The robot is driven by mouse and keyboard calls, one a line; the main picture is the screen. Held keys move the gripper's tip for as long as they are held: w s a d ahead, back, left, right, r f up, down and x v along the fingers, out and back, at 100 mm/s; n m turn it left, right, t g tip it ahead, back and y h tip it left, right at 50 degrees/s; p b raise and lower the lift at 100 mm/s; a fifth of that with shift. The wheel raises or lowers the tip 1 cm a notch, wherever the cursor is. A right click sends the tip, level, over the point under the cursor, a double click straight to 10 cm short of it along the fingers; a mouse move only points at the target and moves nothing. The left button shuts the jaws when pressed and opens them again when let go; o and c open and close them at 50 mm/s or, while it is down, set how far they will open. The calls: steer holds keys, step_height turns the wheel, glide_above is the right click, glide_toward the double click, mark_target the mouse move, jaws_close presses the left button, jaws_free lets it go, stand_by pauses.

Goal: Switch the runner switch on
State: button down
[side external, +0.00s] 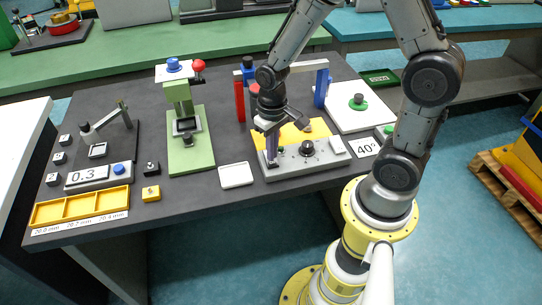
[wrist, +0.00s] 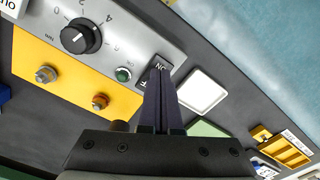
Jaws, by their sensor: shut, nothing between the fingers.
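The grey control panel (side external: 325,159) stands at the front of the table before a yellow plate (side external: 290,134). In the wrist view the panel (wrist: 135,38) carries a black dial knob (wrist: 80,36), a small green button (wrist: 123,74) and, at its end, a dark switch label with "ON" (wrist: 163,66) and part of "OFF" showing. My gripper (wrist: 160,72) is shut and empty, its fingertips over this switch. The fingers hide the switch itself, so its position and any contact cannot be told. In the side view my gripper (side external: 272,157) points down at the panel's left end.
A white tray (side external: 236,175) lies just left of the panel. A green press stand (side external: 190,150) is farther left. A gate frame with red and blue posts (side external: 240,101) rises behind the panel.

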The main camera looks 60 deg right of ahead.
steer(key=shift+r, duration=2.95)
step_height(320, 180, up, 6)
steer(key=t, duration=0.2)
glide_above(270, 163)
steer(key=s+a+r+n+t, duration=0.15)
steer(key=s+r+t, duration=0.25)
steer(key=s+r, duration=0.45)
steer(key=shift+n, duration=0.75)
steer(key=s, duration=0.4)
steer(key=shift+s, duration=0.1)
